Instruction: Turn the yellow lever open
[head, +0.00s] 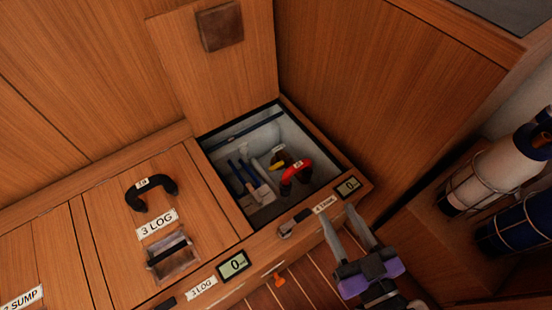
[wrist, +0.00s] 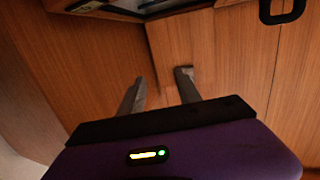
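The small yellow lever (head: 277,165) sits inside the open square compartment, left of a curved red hose or handle (head: 295,170) with a white tag. My gripper (head: 338,214) is in front of the compartment, below and right of the lever in the head view, apart from it. Its two grey fingers are spread with nothing between them. The wrist view shows the open fingers (wrist: 161,78) against wood panelling. The lever cannot be made out in the wrist view.
The compartment's lid (head: 215,75) stands raised behind it. Blue-handled tools (head: 243,175) lie inside on the left. Strapped cylinders (head: 490,175) stand at right.

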